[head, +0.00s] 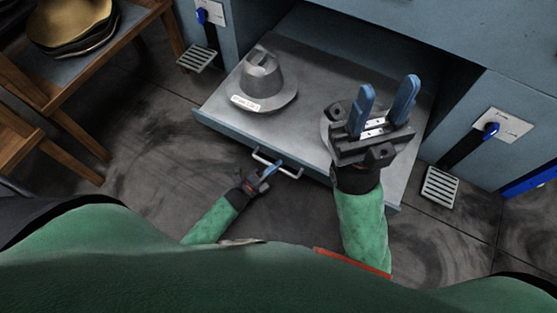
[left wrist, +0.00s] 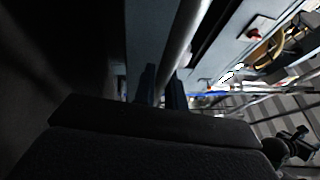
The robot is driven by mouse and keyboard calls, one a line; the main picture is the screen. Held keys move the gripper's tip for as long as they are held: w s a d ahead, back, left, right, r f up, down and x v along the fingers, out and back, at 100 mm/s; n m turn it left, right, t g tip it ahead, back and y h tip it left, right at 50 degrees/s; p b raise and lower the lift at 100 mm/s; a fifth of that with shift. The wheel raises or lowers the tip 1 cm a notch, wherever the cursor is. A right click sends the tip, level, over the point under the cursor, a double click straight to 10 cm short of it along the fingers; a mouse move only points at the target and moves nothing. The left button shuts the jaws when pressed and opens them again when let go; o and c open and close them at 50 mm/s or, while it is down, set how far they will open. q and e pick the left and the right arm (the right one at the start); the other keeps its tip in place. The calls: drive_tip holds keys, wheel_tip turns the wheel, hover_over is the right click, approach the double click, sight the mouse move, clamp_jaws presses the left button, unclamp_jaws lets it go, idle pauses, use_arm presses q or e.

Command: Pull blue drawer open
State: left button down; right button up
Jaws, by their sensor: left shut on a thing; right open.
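The blue drawer (head: 212,122) is pulled out from the machine, with a grey metal top and a blue front edge. Its handle (head: 290,173) is a light metal bar on the front. In the left wrist view the handle bar (left wrist: 183,40) runs up from between the fingers (left wrist: 162,85). My right gripper (head: 386,106) is open and empty, raised over the right side of the drawer. It partly hides a round grey shape on the drawer top.
A grey metal hat form (head: 263,80) with a white label stands on the drawer's left part. Wooden shelving (head: 62,100) with stacked hats (head: 72,24) is at the left. Blue levers with pedals (head: 200,57) (head: 440,187) flank the drawer. Dark floor in front is clear.

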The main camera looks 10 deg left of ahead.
use_arm(q)
drive_tip(key=c, duration=1.5)
unclamp_jaws()
drive_tip(key=shift+o, duration=0.2)
drive_tip(key=shift+s, duration=0.1)
drive_tip(key=p+v, duration=0.1)
drive_tip(key=v, duration=0.6)
drive_tip(key=shift+s+a+p, duration=0.2)
drive_tip(key=shift+s+p, duration=0.05)
drive_tip(key=shift+p, duration=0.15)
drive_tip(key=shift+f, duration=0.15)
